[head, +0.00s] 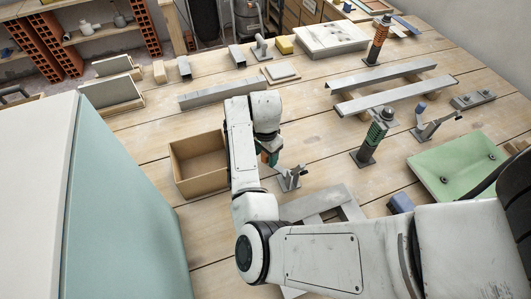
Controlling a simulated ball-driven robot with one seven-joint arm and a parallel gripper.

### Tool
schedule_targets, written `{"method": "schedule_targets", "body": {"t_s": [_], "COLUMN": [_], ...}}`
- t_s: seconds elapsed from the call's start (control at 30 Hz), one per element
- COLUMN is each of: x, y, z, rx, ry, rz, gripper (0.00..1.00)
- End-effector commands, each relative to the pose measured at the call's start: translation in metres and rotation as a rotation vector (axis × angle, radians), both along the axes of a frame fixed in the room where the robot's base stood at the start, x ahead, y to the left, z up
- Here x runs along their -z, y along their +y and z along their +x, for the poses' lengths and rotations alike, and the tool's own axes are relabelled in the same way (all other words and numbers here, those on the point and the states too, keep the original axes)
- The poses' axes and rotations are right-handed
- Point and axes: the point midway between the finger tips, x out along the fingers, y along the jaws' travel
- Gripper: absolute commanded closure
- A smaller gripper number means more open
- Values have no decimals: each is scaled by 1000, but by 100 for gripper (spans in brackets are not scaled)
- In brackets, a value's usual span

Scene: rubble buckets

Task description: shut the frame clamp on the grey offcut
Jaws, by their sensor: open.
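My gripper (271,154) points down at the middle of the table, just behind and left of a small grey metal toggle clamp (290,179), which I take for the frame clamp. My arm partly covers the gripper, and its fingertips are hard to make out. Small green and orange parts show at the gripper. I cannot tell whether it touches the clamp's handle. The clamp stands by the back left of a flat grey metal frame (353,212), partly hidden under my arm. I cannot make out a separate grey offcut at the clamp.
An open cardboard box (197,174) stands left of my arm. A second toggle clamp (434,126) with a blue handle, a green spring post (370,144), a green tray (440,174) and a blue block (400,203) stand to the right. Long metal channels (382,99) lie behind.

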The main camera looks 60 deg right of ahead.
Motion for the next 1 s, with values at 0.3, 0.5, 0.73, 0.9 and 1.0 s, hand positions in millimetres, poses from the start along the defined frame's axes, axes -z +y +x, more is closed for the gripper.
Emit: {"method": "schedule_targets", "body": {"t_s": [0.3, 0.5, 0.73, 0.9, 1.0], "x": [3, 2, 2, 2, 2], "y": [0, 0, 0, 0, 0], "z": [0, 0, 0, 0, 0], "rx": [1, 1, 0, 0, 0], "ry": [0, 0, 0, 0, 0], "rz": [0, 0, 0, 0, 0], "gripper": [42, 61, 83, 99, 100]}}
